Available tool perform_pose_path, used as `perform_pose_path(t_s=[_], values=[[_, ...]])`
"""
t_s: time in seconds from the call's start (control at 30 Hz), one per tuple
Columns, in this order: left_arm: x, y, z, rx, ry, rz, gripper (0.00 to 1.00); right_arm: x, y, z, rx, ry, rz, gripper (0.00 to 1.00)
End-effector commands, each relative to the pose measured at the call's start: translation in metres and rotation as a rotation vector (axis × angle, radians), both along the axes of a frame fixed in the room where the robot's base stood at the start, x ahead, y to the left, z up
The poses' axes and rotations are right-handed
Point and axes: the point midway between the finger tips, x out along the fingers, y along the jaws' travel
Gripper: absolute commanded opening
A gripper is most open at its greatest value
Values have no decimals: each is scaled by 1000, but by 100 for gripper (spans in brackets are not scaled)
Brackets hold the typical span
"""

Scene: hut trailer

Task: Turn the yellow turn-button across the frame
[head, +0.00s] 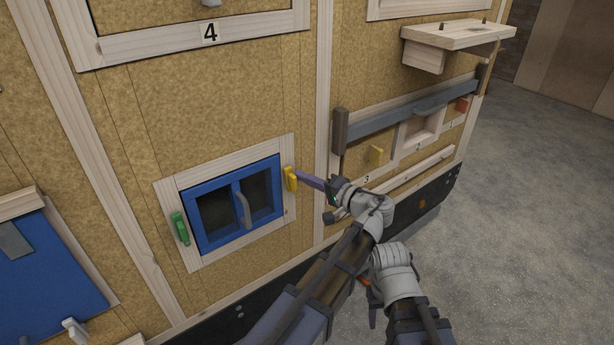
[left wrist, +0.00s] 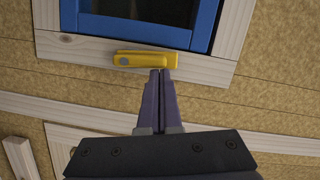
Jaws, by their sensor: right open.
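The yellow turn-button (head: 290,178) sits on the right bar of the pale wooden frame (head: 236,245) around a blue window (head: 205,245). In the left wrist view the button (left wrist: 145,60) lies lengthwise along its bar, with a grey pivot at one end. My left gripper (head: 302,177) has its purple fingers together, with nothing seen between them. Its fingertips (left wrist: 161,72) are at the button's edge, near the end away from the pivot; I cannot tell if they touch. My right gripper (head: 368,300) is open, low beside the left arm, partly hidden, and away from the wall.
A green turn-button (head: 180,228) is on the frame's left bar. A grey handle (head: 243,208) stands out from the window. The floor (head: 530,220) at right is clear.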

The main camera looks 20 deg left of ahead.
Motion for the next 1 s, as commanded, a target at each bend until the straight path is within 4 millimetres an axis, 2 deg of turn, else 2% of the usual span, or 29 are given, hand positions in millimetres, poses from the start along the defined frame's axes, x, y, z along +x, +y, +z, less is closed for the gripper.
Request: perform_pose_path(t_s=[0.5,1.0], values=[[-20,15,5,-278,-356,1,0,0,0,26,1,0,-4,50],[-37,29,-6,-568,-729,0,0,0,0,30,1,1,-3,50]])
